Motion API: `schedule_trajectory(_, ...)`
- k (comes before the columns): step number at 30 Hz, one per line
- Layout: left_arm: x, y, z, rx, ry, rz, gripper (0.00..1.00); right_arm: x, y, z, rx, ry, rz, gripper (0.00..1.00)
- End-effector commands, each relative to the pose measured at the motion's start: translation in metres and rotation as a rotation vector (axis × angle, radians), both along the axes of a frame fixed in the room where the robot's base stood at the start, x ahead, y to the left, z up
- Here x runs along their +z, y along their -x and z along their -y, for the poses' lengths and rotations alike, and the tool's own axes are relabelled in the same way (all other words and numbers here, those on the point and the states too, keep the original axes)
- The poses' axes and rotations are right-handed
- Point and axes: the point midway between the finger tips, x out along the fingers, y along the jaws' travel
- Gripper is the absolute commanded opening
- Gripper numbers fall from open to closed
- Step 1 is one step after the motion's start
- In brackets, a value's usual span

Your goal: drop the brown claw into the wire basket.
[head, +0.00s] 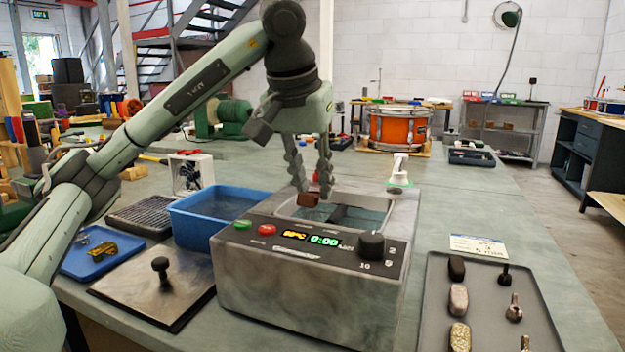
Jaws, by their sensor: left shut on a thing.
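My left gripper (313,190) is above the open tank of the grey cleaning machine (310,285). It is shut on a small reddish-brown block-like piece, the brown claw (308,199), held low at its fingertips over the left part of the tank opening. Inside the tank is a teal, mesh-like area with a dark bar across it, which looks like the wire basket (365,217). Its near part is hidden by the machine's front edge. I cannot tell whether the claw touches it. My right gripper is not in view.
Left of the machine are a blue tub (188,228) of water, a metal lid (125,287) with a black knob and a blue tray (75,265) holding a brass-coloured piece. A grey tray (490,275) with several metal parts lies at right. A white-topped bottle (399,170) stands behind the machine.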

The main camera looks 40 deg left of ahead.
Motion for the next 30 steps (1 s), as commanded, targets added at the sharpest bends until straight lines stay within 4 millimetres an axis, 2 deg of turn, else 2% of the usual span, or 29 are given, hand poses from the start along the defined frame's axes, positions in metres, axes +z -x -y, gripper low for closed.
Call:
schedule_trajectory(2,0.0,0.0,0.0,0.0,0.0,0.0,0.0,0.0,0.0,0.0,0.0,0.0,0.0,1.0)
schedule_trajectory(3,0.0,0.0,0.0,0.0,0.0,0.0,0.28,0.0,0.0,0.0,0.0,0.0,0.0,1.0)
schedule_trajectory(8,0.0,0.0,0.0,0.0,0.0,0.0,0.47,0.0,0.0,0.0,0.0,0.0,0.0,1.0)
schedule_trajectory(20,0.005,0.001,0.0,0.001,0.0,0.003,0.47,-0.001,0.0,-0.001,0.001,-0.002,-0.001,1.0)
schedule_trajectory(30,0.046,0.017,0.004,0.001,0.0,0.006,0.47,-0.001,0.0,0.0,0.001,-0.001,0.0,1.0)
